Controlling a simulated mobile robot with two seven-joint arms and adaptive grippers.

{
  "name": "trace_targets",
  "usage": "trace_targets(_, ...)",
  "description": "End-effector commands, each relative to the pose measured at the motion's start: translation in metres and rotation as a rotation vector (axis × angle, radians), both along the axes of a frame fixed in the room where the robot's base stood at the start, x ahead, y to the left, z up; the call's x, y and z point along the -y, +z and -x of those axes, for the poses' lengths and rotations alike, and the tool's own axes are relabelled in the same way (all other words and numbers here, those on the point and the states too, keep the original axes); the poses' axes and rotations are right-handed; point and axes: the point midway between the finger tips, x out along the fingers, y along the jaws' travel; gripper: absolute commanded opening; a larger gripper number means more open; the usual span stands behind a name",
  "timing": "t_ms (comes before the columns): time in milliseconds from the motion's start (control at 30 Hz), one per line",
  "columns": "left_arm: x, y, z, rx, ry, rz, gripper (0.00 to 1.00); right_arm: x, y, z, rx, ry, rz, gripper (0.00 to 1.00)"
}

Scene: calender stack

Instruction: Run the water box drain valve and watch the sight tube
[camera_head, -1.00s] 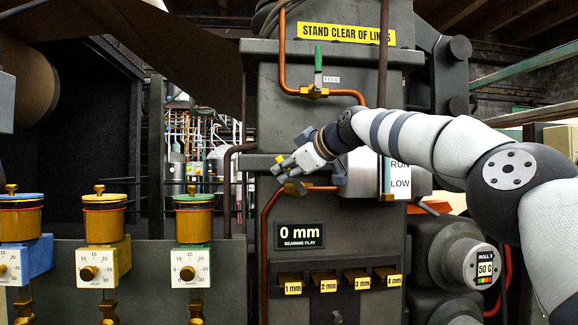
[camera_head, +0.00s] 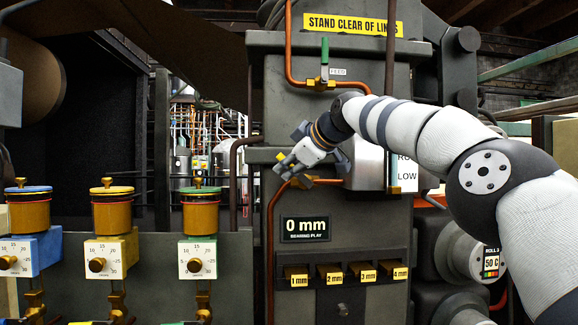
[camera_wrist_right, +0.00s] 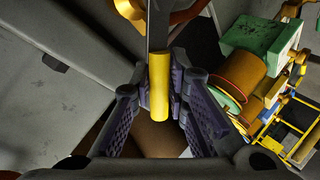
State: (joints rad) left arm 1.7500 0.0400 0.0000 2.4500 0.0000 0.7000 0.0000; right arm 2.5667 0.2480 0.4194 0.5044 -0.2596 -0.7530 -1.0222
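The drain valve's brass body (camera_head: 302,182) sits on a copper pipe below the grey metal water box (camera_head: 366,172). Its yellow handle (camera_wrist_right: 160,85) lies between the finger pads of my right gripper (camera_wrist_right: 160,95) in the wrist view. The pads look closed against both sides of it. In the head view my right gripper (camera_head: 285,167) is just left of and above the valve, and its fingers mostly hide the handle. My left gripper is not in view.
A display (camera_head: 305,228) reads 0 mm, above several yellow-tagged slots. A green-handled feed valve (camera_head: 323,72) is higher on the frame. Oilers with dials (camera_head: 108,212) stand at left. A roll end (camera_head: 478,250) protrudes at right.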

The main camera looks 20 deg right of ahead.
Motion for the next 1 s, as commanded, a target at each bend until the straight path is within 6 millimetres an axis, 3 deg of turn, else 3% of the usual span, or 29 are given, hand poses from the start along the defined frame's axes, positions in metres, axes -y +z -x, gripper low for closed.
trace_targets(433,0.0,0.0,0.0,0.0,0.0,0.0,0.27,0.001,0.004,0.005,0.003,0.0,0.0,0.34)
trace_targets(800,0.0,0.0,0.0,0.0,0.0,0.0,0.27,0.009,0.027,0.06,0.001,0.001,0.0,0.34)
trace_targets(1000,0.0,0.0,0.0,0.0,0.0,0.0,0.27,0.01,0.03,0.068,-0.001,0.0,-0.001,0.34)
